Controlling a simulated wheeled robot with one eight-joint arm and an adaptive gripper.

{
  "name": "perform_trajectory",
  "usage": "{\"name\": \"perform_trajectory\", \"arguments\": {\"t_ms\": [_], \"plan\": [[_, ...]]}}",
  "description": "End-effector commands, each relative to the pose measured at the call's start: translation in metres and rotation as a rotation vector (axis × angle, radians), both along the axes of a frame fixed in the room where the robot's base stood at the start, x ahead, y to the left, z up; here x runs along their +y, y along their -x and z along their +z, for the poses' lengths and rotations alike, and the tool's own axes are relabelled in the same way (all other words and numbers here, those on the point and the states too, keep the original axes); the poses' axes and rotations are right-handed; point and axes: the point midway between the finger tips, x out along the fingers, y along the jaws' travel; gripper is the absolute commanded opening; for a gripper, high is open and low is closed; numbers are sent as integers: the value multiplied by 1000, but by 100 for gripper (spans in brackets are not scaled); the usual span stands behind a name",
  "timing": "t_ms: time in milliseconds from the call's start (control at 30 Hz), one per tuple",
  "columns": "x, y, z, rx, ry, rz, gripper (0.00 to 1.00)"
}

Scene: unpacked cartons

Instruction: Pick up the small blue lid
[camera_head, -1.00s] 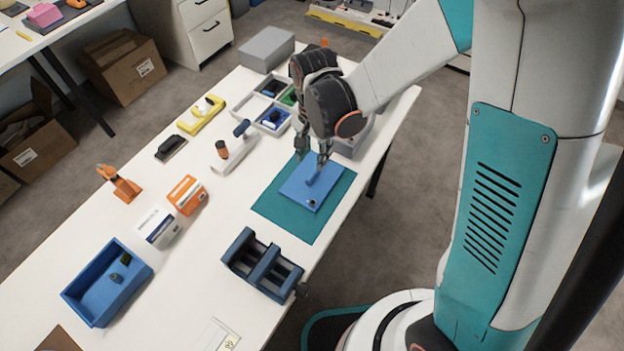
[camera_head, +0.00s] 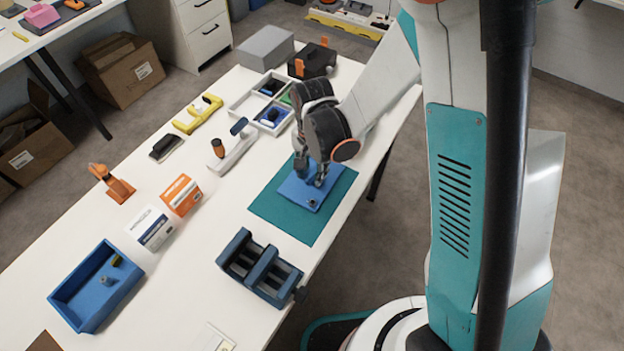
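A flat blue piece (camera_head: 304,194) lies on a teal mat (camera_head: 288,217) near the right edge of the white table. It has a small dark knob near its front corner. A raised blue part on it is mostly hidden by my fingers; I cannot tell for sure whether this part or the whole flat piece is the lid. My gripper (camera_head: 311,174) points down over the back half of the flat piece. Its two fingers are apart, low at the blue surface. Whether they touch the blue part is hidden.
A blue clamp-like block (camera_head: 259,267) stands front-left of the mat. A blue open bin (camera_head: 64,291), white box (camera_head: 151,228), orange-white box (camera_head: 181,195) and white divided tray (camera_head: 244,105) are on the table. A black case (camera_head: 315,62) stands behind my gripper.

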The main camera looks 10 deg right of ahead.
Motion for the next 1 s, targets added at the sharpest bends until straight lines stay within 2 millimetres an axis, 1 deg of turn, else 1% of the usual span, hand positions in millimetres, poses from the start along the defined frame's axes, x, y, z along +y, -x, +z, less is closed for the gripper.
{"name": "perform_trajectory", "arguments": {"t_ms": [33, 67, 100, 167, 200, 533, 667, 767, 833, 933, 1000], "plan": [[0, 0, 0, 0, 0, 0, 33], [0, 0, 0, 0, 0, 0, 26], [0, 0, 0, 0, 0, 0, 17], [0, 0, 0, 0, 0, 0, 3], [0, 0, 0, 0, 0, 0, 0], [0, 0, 1, 0, 0, 0, 0], [0, 0, 4, 0, 0, 0, 0], [0, 0, 12, 0, 0, 0, 0], [0, 0, 20, 0, 0, 0, 0], [0, 0, 38, 0, 0, 0, 0], [0, 0, 54, 0, 0, 0, 0]]}}
